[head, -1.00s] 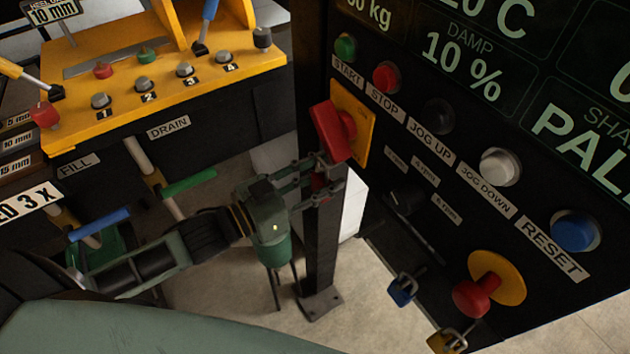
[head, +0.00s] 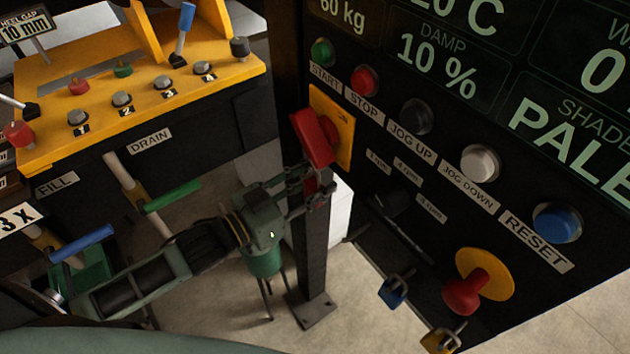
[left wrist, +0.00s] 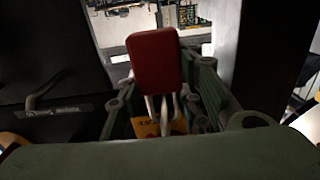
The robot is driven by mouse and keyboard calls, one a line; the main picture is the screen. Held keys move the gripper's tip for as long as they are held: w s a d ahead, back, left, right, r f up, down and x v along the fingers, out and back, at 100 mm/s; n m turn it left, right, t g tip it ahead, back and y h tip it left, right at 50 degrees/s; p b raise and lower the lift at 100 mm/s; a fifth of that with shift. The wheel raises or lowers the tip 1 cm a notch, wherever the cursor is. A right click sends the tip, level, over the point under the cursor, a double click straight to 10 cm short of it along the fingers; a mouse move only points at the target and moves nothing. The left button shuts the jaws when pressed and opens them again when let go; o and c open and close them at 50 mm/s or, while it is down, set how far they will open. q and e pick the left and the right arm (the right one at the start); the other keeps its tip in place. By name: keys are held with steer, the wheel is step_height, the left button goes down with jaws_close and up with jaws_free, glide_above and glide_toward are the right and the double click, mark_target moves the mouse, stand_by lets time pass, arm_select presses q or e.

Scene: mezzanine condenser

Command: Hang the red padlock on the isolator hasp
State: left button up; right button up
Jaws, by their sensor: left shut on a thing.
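The red padlock (head: 311,186) is a small red patch between the fingers of my left gripper (head: 312,193) in the head view, mostly covered by them. My left gripper is shut on it. In the left wrist view a red block (left wrist: 154,62) with pale shackle-like bars below it shows between the fingers. The isolator has a red handle (head: 312,138) on a yellow plate (head: 343,135) on the black panel. My gripper is just below this handle; I cannot tell whether anything touches. The hasp is not clearly visible. My right gripper is not in view.
A dark post (head: 312,245) stands beneath my gripper. A blue padlock (head: 394,291) and a yellow padlock (head: 438,341) hang lower right, near a red emergency button (head: 463,294). A yellow control console (head: 150,103) with levers is at left. Floor (head: 365,310) shows between.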

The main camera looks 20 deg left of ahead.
arm_select(q)
steer(key=o, duration=1.2)
steer(key=shift+c, duration=0.2)
steer(key=shift+o, duration=0.7)
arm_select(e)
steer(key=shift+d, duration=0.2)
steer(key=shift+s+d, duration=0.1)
arm_select(q)
steer(key=shift+s, duration=0.1)
